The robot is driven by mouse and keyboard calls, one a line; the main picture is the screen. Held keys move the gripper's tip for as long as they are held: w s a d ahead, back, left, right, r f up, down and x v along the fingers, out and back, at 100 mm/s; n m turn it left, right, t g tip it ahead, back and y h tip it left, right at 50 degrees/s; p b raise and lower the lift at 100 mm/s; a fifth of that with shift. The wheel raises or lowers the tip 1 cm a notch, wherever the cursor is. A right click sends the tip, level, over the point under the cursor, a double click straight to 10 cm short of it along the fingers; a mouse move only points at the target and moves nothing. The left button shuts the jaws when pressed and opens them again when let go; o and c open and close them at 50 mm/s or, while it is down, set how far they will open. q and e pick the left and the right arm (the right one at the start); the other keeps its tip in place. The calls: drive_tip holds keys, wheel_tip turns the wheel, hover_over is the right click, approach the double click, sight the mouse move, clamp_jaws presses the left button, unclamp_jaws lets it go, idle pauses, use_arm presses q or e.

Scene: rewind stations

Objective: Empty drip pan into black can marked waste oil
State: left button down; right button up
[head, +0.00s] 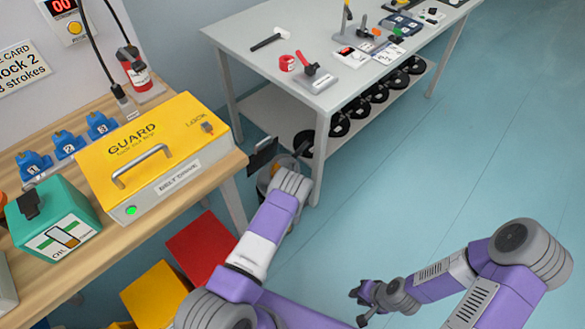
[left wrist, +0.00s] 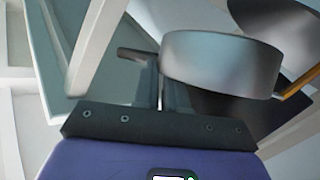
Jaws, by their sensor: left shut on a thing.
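My left gripper (head: 284,166) is low between the wooden bench and the white table, with its fingertips mostly hidden by the wrist in the head view. In the left wrist view its fingers (left wrist: 160,85) are shut at the side of a round grey metal drip pan (left wrist: 220,64), apparently on its handle. The pan shows side-on; its contents are hidden. A dark round container (left wrist: 275,20), perhaps the can, is behind it. In the head view a black plate (head: 262,156) stands beside the gripper; no waste oil marking is readable. My right gripper (head: 359,306) appears open and empty.
The wooden bench (head: 195,187) carries a yellow guard box (head: 190,125) and a green oil box (head: 62,225). A red bin (head: 200,247) and a yellow bin (head: 153,294) are below. The white table (head: 245,50) has black reels on its shelf. The floor at right is clear.

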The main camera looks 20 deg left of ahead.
use_arm(q)
drive_tip(key=shift+s+a+r+n+t, duration=0.15)
drive_tip(key=shift+r+n+t, duration=0.1)
drive_tip(key=shift+n+t, duration=0.05)
drive_tip(key=shift+s+a, duration=0.1)
drive_tip(key=shift+s, duration=0.1)
idle(1.0)
drive_tip(key=shift+s+r+n+t, duration=0.2)
drive_tip(key=shift+n+t, duration=0.1)
drive_tip(key=shift+n, duration=0.1)
drive_tip(key=shift+a+r+y, duration=0.1)
drive_tip(key=shift+y, duration=0.2)
idle(0.5)
drive_tip(key=shift+s+a+n, duration=0.1)
drive_tip(key=shift+s+n, duration=0.1)
drive_tip(key=shift+n, duration=0.1)
drive_tip(key=shift+s+a+r+n+t+y, duration=0.1)
drive_tip(key=shift+s+r+n+t+y, duration=0.15)
drive_tip(key=shift+t, duration=0.25)
drive_tip(key=shift+s+a+n+t, duration=0.2)
drive_tip(key=shift+s+n+t, duration=0.15)
drive_tip(key=shift+n, duration=0.2)
idle(0.9)
drive_tip(key=shift+s+a+r+y, duration=0.1)
drive_tip(key=shift+s+r+y, duration=0.05)
drive_tip(key=shift+y, duration=0.2)
drive_tip(key=shift+s+n, duration=0.1)
drive_tip(key=shift+n, duration=0.3)
idle(0.7)
